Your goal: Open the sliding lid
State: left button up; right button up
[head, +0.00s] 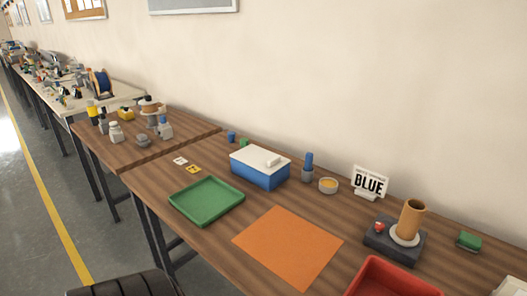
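A blue box (254,175) with a white lid (252,156) stands near the back of the wooden table. The lid lies over the box top and carries a small raised white handle (274,161) toward its right end. No opening into the box shows from here, and its inside is hidden. Neither of my grippers is in view.
A green tray (207,201) and an orange mat (288,246) lie in front of the box. A blue-topped bottle (308,168) and a small round dish (328,186) stand right of it.

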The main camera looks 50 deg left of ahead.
aim_at(260, 155)
jog(key=u, duration=1.6)
